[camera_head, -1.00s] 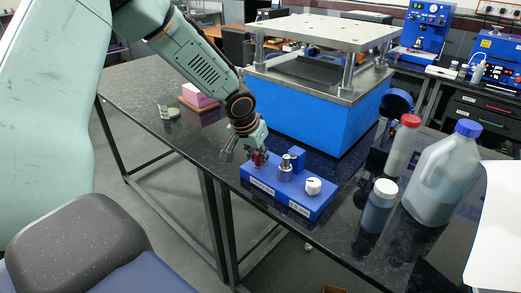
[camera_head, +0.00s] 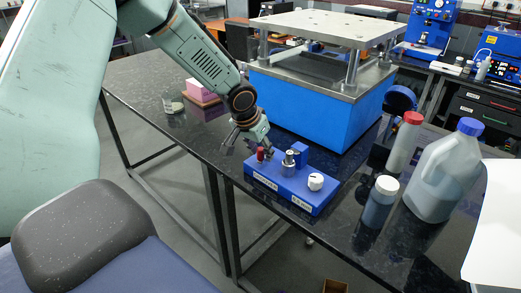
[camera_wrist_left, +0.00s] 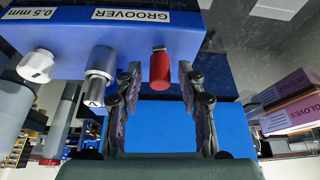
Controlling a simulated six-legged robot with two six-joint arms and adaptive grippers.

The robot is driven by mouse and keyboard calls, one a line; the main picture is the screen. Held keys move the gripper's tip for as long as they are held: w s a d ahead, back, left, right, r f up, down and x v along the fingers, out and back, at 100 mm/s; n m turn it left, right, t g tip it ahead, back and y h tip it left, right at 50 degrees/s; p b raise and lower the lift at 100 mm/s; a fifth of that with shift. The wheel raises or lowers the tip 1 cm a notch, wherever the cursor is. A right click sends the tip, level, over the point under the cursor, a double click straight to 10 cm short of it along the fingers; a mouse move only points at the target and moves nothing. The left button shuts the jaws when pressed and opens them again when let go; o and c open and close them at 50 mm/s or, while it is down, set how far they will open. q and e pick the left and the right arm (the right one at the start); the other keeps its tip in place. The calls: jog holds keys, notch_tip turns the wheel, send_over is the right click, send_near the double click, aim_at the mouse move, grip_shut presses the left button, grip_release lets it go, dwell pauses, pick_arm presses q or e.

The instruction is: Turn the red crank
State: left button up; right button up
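The red crank (camera_head: 260,154) is a small upright red handle at the left end of a blue block (camera_head: 315,205), the groover, on the dark table. My left gripper (camera_head: 250,146) is just behind and above the crank, with its fingers spread. In the left wrist view the red crank (camera_wrist_left: 160,70) shows between the open fingertips of my left gripper (camera_wrist_left: 160,84), with gaps on both sides. I see no finger touching it. My right gripper is not in view.
A metal cylinder (camera_head: 289,164) and a white knob (camera_head: 316,181) sit on the same block. A blue press (camera_head: 310,105) stands behind. Bottles, including a large jug (camera_head: 440,180), stand to the right. Pink boxes (camera_head: 202,91) lie at the back left.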

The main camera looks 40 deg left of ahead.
pick_arm(q)
jog(key=shift+f, duration=0.15)
jog(key=v, duration=1.2)
jog(key=shift+w, duration=0.1)
dwell(0.4)
